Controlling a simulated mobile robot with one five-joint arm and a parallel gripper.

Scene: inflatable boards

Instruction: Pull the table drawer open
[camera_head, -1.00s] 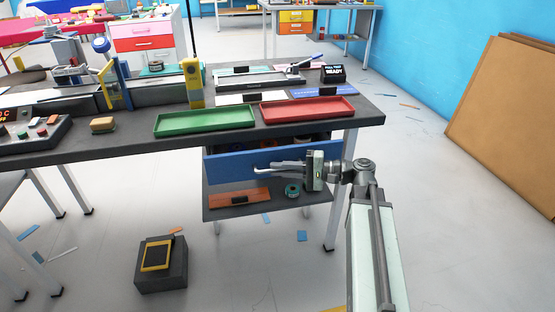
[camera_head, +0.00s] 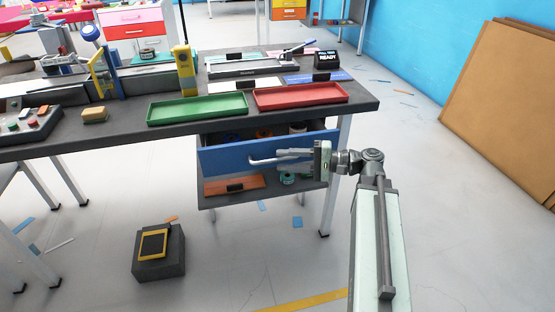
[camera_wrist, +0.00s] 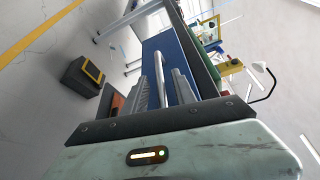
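The blue table drawer (camera_head: 225,160) hangs under the dark worktop, partly pulled out. Some of its inside shows, with small orange and pale items. Its pale bar handle (camera_wrist: 187,92) runs along the blue front in the wrist view. My gripper (camera_head: 283,155) is at the drawer front, reaching in from the right. The exact contact is partly hidden by the fingers.
A green tray (camera_head: 197,109) and a red tray (camera_head: 300,97) sit on the worktop (camera_head: 365,105) above. A lower shelf (camera_head: 222,200) holds an orange-brown piece. A dark box (camera_head: 160,262) stands on the floor at left. Brown boards (camera_head: 505,95) lean at right.

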